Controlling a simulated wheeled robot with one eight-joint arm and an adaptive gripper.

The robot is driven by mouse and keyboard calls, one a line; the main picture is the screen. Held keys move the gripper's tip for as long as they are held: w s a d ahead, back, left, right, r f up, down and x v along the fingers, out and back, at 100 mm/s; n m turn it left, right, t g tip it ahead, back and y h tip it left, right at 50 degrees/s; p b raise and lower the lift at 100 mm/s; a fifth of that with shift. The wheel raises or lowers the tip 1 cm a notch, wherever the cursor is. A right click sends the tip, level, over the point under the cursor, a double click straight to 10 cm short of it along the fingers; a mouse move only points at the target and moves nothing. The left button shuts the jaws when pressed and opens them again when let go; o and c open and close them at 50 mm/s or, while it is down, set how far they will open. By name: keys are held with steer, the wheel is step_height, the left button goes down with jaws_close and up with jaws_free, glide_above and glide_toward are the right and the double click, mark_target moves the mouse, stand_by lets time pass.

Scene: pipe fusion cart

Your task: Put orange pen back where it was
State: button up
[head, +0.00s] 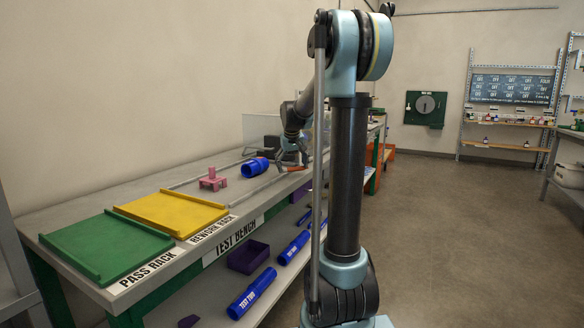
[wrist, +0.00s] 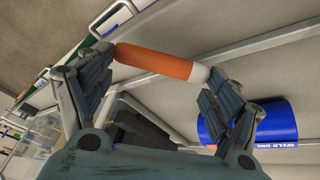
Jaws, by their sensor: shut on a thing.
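The orange pen (wrist: 158,61) has a pale white end and lies crosswise between the fingertips in the wrist view. My gripper (wrist: 158,75) is shut on it, with one finger near each end of the pen. The wrist view shows bench surface beyond the pen.
A blue cylinder (head: 255,167) marked "WELD ONE" lies beside my gripper and also shows in the wrist view (wrist: 262,122). A pink fixture (head: 213,181), yellow rework rack (head: 172,211) and green pass rack (head: 105,248) are to the left. Metal rails cross the bench.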

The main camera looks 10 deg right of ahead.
steer(key=shift+f, duration=0.4)
steer(key=o, duration=1)
steer(key=shift+r, duration=0.1)
steer(key=shift+r, duration=0.3)
steer(key=d+v, duration=0.1)
steer(key=v, duration=1.1)
steer(key=s+f+g, duration=0.1)
steer(key=s+f, duration=0.8)
steer(key=s, duration=0.4)
steer(key=s+f+m, duration=0.1)
steer(key=s+f, duration=0.8)
steer(key=s, duration=0.4)
steer(key=s+d+f+g, duration=0.1)
steer(key=s+f, duration=0.9)
steer(key=s, duration=0.3)
steer(key=shift+s+g+y, duration=0.3)
steer(key=shift+y, duration=0.1)
